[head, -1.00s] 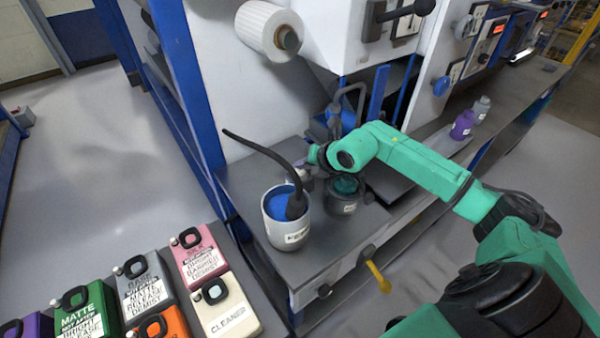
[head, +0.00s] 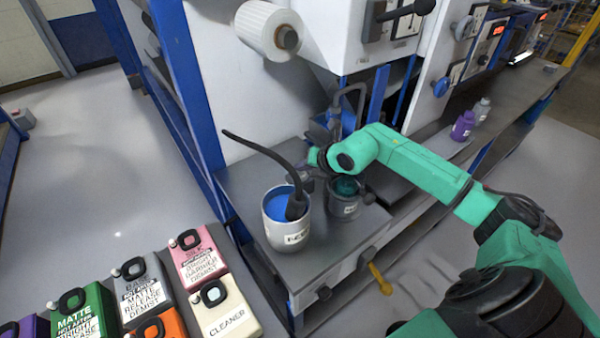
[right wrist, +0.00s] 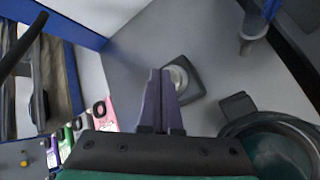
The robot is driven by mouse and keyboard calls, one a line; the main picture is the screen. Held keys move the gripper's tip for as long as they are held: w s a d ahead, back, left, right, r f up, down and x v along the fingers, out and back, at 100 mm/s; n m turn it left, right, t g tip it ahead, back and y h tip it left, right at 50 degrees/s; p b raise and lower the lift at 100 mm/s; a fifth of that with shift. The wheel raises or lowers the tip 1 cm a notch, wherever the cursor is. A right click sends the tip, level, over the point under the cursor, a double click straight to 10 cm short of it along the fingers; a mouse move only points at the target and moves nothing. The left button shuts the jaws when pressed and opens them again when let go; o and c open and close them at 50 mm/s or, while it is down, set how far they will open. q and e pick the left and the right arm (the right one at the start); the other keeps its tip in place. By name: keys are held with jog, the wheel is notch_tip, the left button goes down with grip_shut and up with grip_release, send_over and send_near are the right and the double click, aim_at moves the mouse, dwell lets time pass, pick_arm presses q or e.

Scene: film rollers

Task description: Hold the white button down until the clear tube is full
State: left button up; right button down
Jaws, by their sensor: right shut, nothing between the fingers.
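The white button (right wrist: 178,78) sits in a dark square housing on the grey bench, in the right wrist view. My right gripper (right wrist: 161,72) is shut and empty, with its purple-grey fingers in front of the button's left part. I cannot tell whether the fingertips touch or press it. In the head view my right gripper (head: 307,184) is low over the bench, between the two pots, and its wrist hides much of that spot. I cannot make out the clear tube in either view. My left gripper is not in view.
A pale pot of blue liquid (head: 277,234) with a black hose stands left of my right gripper. A dark pot of teal liquid (head: 344,202) stands right of it. A bent grey pipe (head: 350,88) rises behind. Several labelled cartons, including the cleaner carton (head: 222,308), are at lower left.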

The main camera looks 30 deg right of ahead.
aim_at(302, 174)
jog(key=shift+s+a+f+b, duration=0.1)
jog(key=shift+s+f+b, duration=0.1)
jog(key=shift+f, duration=0.2)
jog(key=shift+s+a+f+b, duration=0.1)
jog(key=shift+s+f+b, duration=0.1)
jog(key=shift+f, duration=0.2)
dwell(1.2)
jog(key=shift+d+r, duration=0.1)
jog(key=shift+r, duration=0.05)
dwell(3.0)
jog(key=shift+w+d+r, duration=0.1)
jog(key=shift+w+r, duration=0.15)
jog(key=shift+r, duration=0.3)
jog(key=shift+w+d+r+p, duration=0.1)
jog(key=shift+r+p, duration=0.25)
jog(key=shift+p, duration=0.1)
jog(key=shift+r+p, duration=1.25)
jog(key=shift+r, duration=1.1)
jog(key=shift+f, duration=0.1)
jog(key=shift+w, duration=0.1)
